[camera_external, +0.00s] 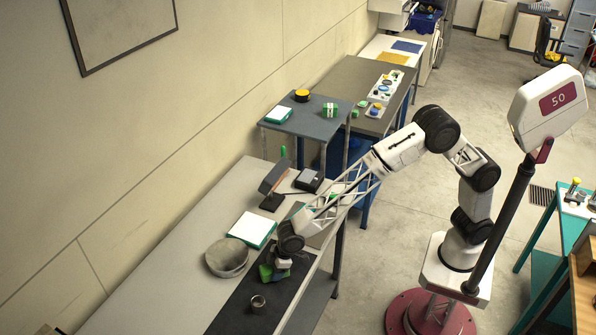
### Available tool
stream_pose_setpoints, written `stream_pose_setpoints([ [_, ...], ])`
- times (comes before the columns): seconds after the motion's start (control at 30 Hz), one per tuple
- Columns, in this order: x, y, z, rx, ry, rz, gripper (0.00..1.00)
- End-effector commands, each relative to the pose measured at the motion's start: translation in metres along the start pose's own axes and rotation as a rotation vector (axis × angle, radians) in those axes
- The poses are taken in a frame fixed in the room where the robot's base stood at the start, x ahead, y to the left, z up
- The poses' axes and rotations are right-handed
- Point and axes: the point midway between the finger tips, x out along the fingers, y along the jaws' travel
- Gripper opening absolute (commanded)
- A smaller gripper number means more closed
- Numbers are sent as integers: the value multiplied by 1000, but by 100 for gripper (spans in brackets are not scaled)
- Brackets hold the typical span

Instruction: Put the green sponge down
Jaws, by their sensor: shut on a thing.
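My gripper (283,265) is at the end of my arm, low over the dark mat (238,302) on the near white table. It is shut on the green sponge (266,273), which shows at the gripper's left side. The gripper and wrist hide part of the sponge. I cannot tell whether the sponge touches the mat or is held just above it.
A small grey cup (258,303) stands on the mat close below the gripper. A round grey pan (227,257) and a white-and-green pad (252,230) lie to the left. A tablet stand (272,184) and black box (309,180) are further back. The near-left tabletop (165,285) is clear.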

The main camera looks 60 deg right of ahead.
Motion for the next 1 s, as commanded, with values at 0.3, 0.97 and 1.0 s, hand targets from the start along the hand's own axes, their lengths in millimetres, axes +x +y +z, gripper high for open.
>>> stream_pose_setpoints([
  [0.3, 3, 0, 1, 0, 0, 0, 69],
  [0.97, -7, 0, 0, 0, 1, 0, 87],
  [1.0, -10, 0, 0, 0, 1, 0, 87],
])
